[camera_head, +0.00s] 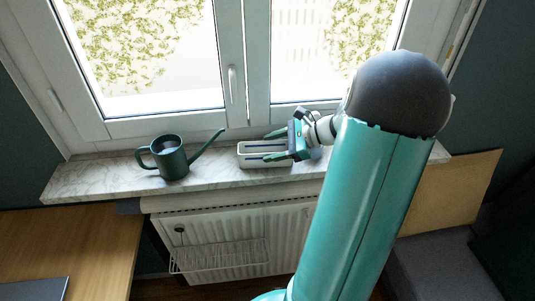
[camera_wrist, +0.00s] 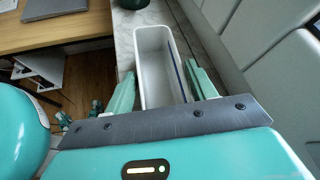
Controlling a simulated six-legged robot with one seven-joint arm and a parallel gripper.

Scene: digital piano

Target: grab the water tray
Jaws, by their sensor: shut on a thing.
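The water tray (camera_head: 252,163) is a long white open box on the marble windowsill, right of the green watering can. In the wrist view the tray (camera_wrist: 152,45) points away from me, its inside empty as far as I see. My gripper (camera_head: 267,147) reaches in from the right, one green finger along each long side of the tray. In the wrist view my gripper (camera_wrist: 160,68) is shut on the tray, with the near end of the tray close to the dark palm plate. The tray looks level on the sill.
A dark green watering can (camera_head: 172,158) stands left of the tray, its spout pointing towards it. The window (camera_head: 232,85) is behind. A radiator (camera_head: 215,240) with a wire rack (camera_head: 220,257) is below the sill (camera_head: 90,180). A wooden desk (camera_head: 75,245) is at left.

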